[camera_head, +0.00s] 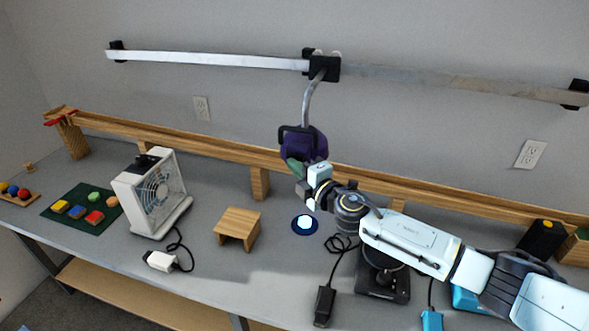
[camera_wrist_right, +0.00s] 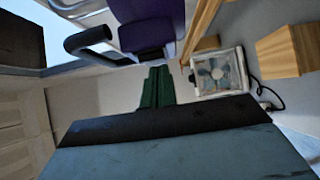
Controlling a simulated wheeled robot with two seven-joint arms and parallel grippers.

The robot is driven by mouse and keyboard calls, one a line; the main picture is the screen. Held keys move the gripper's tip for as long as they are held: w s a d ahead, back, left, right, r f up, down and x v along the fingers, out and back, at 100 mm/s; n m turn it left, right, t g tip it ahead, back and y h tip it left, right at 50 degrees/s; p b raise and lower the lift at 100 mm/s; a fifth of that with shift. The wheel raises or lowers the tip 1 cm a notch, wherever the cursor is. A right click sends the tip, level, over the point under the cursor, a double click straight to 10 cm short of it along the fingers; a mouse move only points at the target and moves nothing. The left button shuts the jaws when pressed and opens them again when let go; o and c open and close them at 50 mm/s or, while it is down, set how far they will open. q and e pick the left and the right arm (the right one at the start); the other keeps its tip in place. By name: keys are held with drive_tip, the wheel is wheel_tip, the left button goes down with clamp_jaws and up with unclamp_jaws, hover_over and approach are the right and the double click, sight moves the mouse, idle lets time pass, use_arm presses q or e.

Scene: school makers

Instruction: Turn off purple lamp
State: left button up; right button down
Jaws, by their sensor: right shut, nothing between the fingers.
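The purple lamp (camera_head: 308,146) hangs on a curved metal arm from the wall rail, with a dark handle at its left side. It also shows at the top of the right wrist view (camera_wrist_right: 150,32), with the dark handle (camera_wrist_right: 88,40) to its left. My right gripper (camera_head: 294,168) is just below the lamp; its green fingers (camera_wrist_right: 157,86) are shut and empty. The fingertips appear close under the lamp's lower edge; I cannot tell whether they touch. The lamp's underside is hidden, so I cannot tell from it whether it is lit. My left gripper is not in view.
A dark blue disc with a bright white centre (camera_head: 305,225) lies on the grey table below the lamp. A white fan (camera_head: 152,195), a wooden block stand (camera_head: 238,228) and a green mat (camera_head: 62,218) with coloured pieces stand left. A wooden rail (camera_head: 220,147) runs along the wall.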

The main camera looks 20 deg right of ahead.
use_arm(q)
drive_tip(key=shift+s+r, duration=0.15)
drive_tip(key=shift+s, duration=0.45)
use_arm(e)
drive_tip(key=s+a, duration=0.2)
drive_tip(key=s, duration=1.1)
drive_tip(key=shift+s, duration=0.25)
drive_tip(key=shift+r, duration=0.15)
